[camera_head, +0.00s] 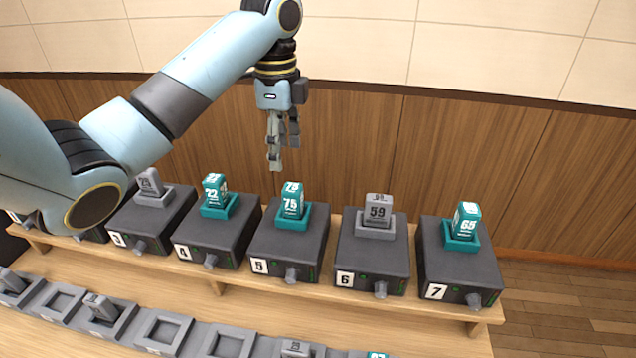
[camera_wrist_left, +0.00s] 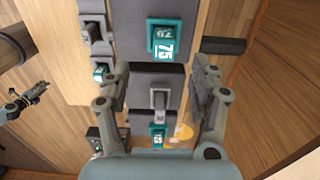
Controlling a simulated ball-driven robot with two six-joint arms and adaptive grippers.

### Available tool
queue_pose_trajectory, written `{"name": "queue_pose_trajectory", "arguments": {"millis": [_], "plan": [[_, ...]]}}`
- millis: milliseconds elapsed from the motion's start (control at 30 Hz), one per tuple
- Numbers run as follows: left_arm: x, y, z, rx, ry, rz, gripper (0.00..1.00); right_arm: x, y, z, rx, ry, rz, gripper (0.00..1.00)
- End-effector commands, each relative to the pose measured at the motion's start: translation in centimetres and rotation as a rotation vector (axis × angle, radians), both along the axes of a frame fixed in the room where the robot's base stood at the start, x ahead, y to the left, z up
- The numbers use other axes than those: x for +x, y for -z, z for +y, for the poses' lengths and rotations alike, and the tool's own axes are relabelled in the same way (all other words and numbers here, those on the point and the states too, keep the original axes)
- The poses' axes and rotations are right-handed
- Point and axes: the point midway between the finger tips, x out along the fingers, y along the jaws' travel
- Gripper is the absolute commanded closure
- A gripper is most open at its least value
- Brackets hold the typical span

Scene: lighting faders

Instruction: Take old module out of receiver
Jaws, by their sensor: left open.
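My left gripper (camera_head: 276,160) is open and empty, pointing down above the row of receivers. Its two fingers also show in the left wrist view (camera_wrist_left: 160,92), with the grey module 59 (camera_wrist_left: 159,99) seen between them, lower down and apart from them. In the head view the grey module 59 (camera_head: 378,210) stands in receiver 6 (camera_head: 372,262). The teal module 75 (camera_head: 291,203) stands in receiver 5 (camera_head: 289,250), and the teal module 65 (camera_head: 466,220) in receiver 7 (camera_head: 460,268). My right gripper appears small at the left of the wrist view (camera_wrist_left: 36,96); its opening is unclear.
Receiver 4 (camera_head: 214,243) holds a teal module and receiver 3 (camera_head: 146,226) a grey one. Each receiver has a front knob. A lower row of grey holders has empty ones (camera_head: 163,331) and some with modules (camera_head: 101,308). A wood-panelled wall (camera_head: 450,150) stands behind.

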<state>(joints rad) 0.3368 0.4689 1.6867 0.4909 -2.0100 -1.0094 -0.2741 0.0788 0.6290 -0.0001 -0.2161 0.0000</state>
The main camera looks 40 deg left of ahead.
Motion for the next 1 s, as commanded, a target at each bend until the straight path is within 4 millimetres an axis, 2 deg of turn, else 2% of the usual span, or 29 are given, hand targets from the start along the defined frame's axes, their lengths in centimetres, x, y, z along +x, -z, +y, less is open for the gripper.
{"name": "queue_pose_trajectory", "arguments": {"millis": [133, 300, 467, 567, 700, 833, 1000], "plan": [[0.0, 1.1, 0.0, 0.0, 0.0, 0.001, 0.38, -2.7, 1.3, 0.1, 0.001, 0.002, 0.039, 0.6], [0.0, 3.5, 0.0, 0.0, 0.0, 0.001, 0.38, -4.3, 3.8, 0.1, 0.0, 0.002, 0.062, 0.6], [0.1, 5.8, -0.1, 0.0, -0.001, 0.001, 0.38, -4.0, 5.2, 0.0, 0.0, 0.002, 0.058, 0.6], [0.3, 6.3, -0.3, -0.002, -0.001, 0.002, 0.38, -3.2, 4.9, 0.0, 0.001, 0.001, 0.045, 0.6], [0.9, 8.2, -0.7, -0.003, -0.002, 0.003, 0.38, -2.0, 4.0, 0.1, 0.0, 0.001, 0.027, 0.6], [1.0, 10.1, -0.7, -0.001, 0.0, 0.003, 0.38, -2.1, 3.9, 0.0, 0.0, 0.001, 0.028, 0.6], [1.0, 10.8, -0.7, 0.001, 0.0, 0.0, 0.38, -2.6, 3.9, -0.1, -0.001, 0.001, 0.035, 0.6]]}}
